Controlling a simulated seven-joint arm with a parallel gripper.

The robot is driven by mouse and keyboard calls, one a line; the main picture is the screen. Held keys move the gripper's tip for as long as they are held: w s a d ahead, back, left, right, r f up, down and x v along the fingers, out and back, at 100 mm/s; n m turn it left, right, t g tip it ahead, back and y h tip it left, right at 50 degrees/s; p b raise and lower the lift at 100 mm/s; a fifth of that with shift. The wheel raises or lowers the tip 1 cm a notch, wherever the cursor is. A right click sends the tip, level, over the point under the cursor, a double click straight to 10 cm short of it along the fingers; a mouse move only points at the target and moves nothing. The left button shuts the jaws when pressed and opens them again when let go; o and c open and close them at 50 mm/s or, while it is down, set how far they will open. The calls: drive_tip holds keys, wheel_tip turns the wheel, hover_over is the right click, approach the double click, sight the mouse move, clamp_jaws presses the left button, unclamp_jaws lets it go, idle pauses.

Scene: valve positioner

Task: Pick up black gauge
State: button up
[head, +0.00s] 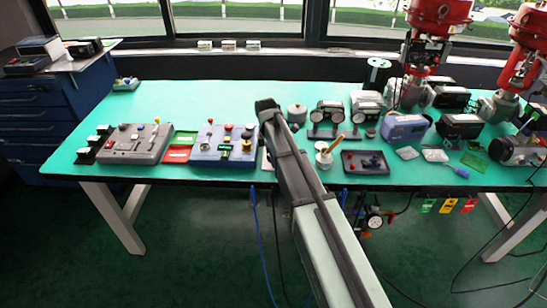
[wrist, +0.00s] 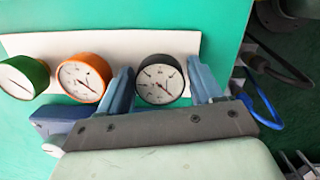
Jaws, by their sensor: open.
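The black gauge (wrist: 160,80) is a round white-faced dial with a black rim, seen in the wrist view on a white strip (wrist: 180,42). My gripper (wrist: 159,68) is open, with one blue-grey finger on each side of the black gauge. The left finger is close to its rim; I cannot tell whether either finger touches it. An orange gauge (wrist: 82,78) and a green gauge (wrist: 22,78) sit to its left on the same strip. In the head view my arm covers this spot, and I cannot make out the black gauge there.
The green table (head: 235,97) holds a grey control box (head: 135,143) and a blue control box (head: 222,145) left of my arm. A dark tray (head: 365,162) and red-topped valves (head: 437,15) stand to the right. Dark and blue cables (wrist: 262,100) lie beyond the table edge.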

drive_tip(key=c, duration=0.9)
drive_tip(key=shift+o, duration=0.2)
drive_tip(key=shift+r, duration=0.1)
